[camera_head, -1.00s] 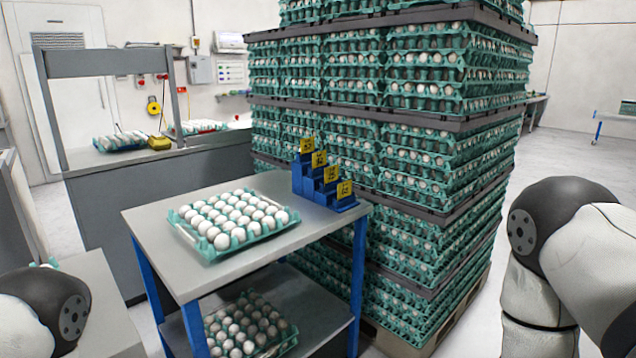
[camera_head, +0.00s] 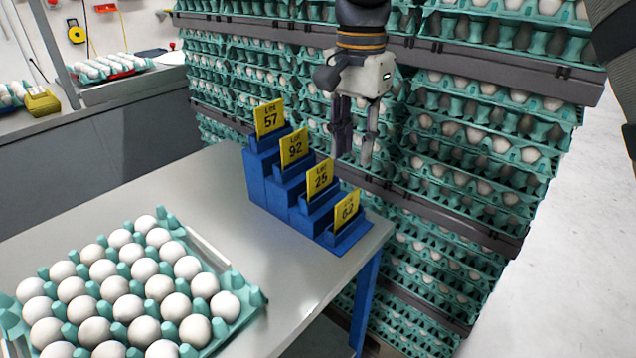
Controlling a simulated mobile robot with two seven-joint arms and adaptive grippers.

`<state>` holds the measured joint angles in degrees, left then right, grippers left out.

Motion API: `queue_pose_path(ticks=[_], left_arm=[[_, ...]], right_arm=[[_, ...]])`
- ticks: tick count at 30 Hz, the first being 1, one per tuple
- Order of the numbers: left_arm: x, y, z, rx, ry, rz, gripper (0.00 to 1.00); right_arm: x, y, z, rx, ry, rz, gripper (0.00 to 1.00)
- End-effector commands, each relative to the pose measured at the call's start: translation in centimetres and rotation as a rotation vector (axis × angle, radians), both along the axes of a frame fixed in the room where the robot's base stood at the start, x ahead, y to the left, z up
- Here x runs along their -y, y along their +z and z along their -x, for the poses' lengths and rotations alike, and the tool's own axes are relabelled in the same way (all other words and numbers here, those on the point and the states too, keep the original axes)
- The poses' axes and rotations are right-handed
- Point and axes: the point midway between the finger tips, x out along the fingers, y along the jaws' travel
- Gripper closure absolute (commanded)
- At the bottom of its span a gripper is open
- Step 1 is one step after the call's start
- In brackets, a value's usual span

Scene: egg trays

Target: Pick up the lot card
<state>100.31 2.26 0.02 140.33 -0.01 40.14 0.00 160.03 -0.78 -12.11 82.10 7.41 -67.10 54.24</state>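A blue stepped holder (camera_head: 283,190) stands at the far right corner of the table and bears yellow lot cards. The top step holds the card reading 57 (camera_head: 270,118). Below it, stepping down to the right, are the card 92 (camera_head: 295,146), the card 25 (camera_head: 320,178) and the card at the lowest step, which seems to read 62 (camera_head: 347,209). My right gripper (camera_head: 355,155) points down behind and above the cards 25 and 62, its fingers apart with nothing between them. It appears clear of the cards. My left gripper is out of view.
A teal tray (camera_head: 249,297) of white eggs lies on the grey table (camera_head: 205,188), front left. A tall stack of egg trays (camera_head: 469,138) with dark grey layers rises close behind the holder and gripper. The tabletop between egg tray and holder is clear.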

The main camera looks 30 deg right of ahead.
Motion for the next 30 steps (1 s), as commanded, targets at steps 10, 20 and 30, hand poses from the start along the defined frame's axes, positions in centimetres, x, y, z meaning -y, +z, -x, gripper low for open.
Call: queue_pose_path(ticks=[10, 20, 30], left_arm=[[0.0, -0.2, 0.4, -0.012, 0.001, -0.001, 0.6], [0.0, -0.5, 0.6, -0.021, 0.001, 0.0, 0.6], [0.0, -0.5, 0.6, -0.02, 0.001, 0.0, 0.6]], right_arm=[[-0.1, -5.4, 0.1, -0.005, -0.009, -0.003, 0.72], [-0.3, -10.8, -0.2, -0.005, -0.007, -0.003, 0.72], [-0.3, -11.5, -0.3, 0.002, -0.008, -0.003, 0.84]])
